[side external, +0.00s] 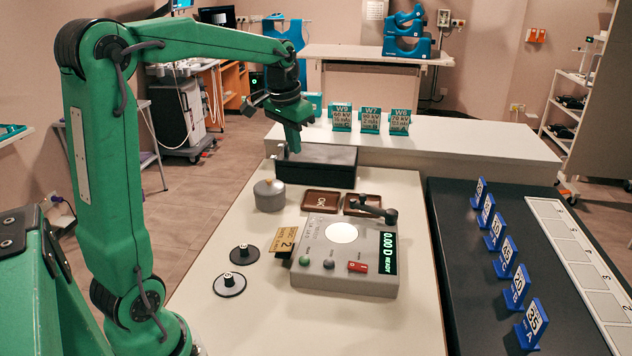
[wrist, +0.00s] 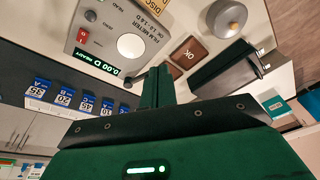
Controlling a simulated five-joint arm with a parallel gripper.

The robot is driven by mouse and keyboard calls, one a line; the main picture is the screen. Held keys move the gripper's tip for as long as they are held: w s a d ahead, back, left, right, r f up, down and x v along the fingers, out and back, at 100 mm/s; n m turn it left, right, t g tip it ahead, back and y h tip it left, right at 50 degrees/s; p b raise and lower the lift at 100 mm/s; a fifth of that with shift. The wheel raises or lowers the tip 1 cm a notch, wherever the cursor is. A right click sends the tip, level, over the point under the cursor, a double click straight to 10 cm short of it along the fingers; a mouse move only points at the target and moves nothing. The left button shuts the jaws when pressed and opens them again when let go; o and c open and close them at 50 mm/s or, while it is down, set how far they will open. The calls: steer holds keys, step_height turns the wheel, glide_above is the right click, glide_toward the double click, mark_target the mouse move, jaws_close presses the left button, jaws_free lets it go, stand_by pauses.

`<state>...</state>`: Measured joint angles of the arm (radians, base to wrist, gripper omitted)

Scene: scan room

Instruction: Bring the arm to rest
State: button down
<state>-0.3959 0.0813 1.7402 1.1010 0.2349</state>
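My green arm reaches over the table, and my gripper (side external: 293,150) hangs pointing down above the dark box (side external: 318,168) at the back of the cream table (side external: 215,285). In the wrist view my gripper's fingers (wrist: 158,72) lie close together with no gap that I can see. Nothing shows between them. Whether the fingertips touch the dark box is hard to tell in the side view.
A grey film meter (side external: 318,277) reads 0.00 D READY. Blue number tags (side external: 505,257) stand on the dark right-hand counter.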

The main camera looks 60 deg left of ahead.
steer(key=s+d+f+m+t+h, duration=0.1)
steer(key=s+d+f+t, duration=0.1)
steer(key=s+d, duration=1.4)
steer(key=shift+s+d+f+m+t, duration=0.25)
steer(key=shift+s+d+m+t, duration=0.25)
steer(key=shift+s, duration=0.45)
